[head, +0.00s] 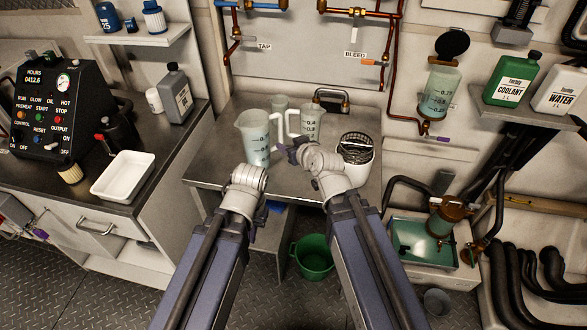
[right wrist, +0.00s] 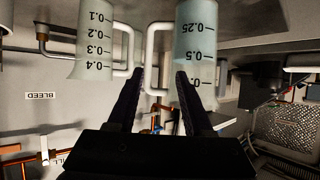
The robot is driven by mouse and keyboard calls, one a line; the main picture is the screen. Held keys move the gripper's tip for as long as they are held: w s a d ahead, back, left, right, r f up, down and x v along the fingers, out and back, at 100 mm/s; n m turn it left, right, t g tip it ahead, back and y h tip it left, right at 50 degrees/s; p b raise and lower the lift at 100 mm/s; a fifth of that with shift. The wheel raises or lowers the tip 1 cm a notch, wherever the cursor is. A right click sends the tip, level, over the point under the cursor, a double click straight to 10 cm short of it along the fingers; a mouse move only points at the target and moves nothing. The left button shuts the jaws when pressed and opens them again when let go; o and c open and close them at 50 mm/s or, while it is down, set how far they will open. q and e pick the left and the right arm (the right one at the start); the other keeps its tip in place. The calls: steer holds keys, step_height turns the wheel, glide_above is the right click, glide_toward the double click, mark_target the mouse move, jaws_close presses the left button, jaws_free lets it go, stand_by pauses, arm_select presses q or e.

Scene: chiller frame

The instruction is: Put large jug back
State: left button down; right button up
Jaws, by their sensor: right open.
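The large jug (head: 255,146), pale and translucent with dark scale marks, stands upright on the metal worktop. Its white handle faces right. My right gripper (head: 289,149) is by that handle. In the right wrist view, which shows things upside down, my right gripper (right wrist: 158,77) is open, with its fingers on either side of the large jug's (right wrist: 196,45) handle; contact cannot be told. A smaller jug (head: 312,122) stands just behind and to the right, its handle facing left. My left wrist (head: 249,178) is low at the worktop's front; its fingers are not clear.
A white basket-like pot (head: 357,158) stands right of the jugs, and a black-handled item (head: 331,97) lies behind. A green bucket (head: 313,258) is on the floor. A white tray (head: 123,175) lies on the left counter.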

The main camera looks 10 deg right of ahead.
steer(key=s+a+f+g, duration=0.1)
steer(key=s+f, duration=0.1)
steer(key=s+a+f+g, duration=0.1)
steer(key=s+f+g, duration=0.1)
steer(key=s+a+f+n+g, duration=0.1)
steer(key=f, duration=0.1)
steer(key=shift+s+a+f, duration=0.1)
steer(key=shift+s+a, duration=0.2)
steer(key=shift+s, duration=0.1)
steer(key=s+d+f+g+h, duration=0.1)
steer(key=s+f+g+h, duration=0.1)
steer(key=s+g, duration=0.2)
steer(key=s+d+f+g+h, duration=0.2)
steer(key=s+f+g+h, duration=0.1)
steer(key=s, duration=0.8)
steer(key=shift+f+m+g, duration=0.2)
steer(key=shift+m+g, duration=0.1)
steer(key=shift+g, duration=0.3)
steer(key=shift+s, duration=0.1)
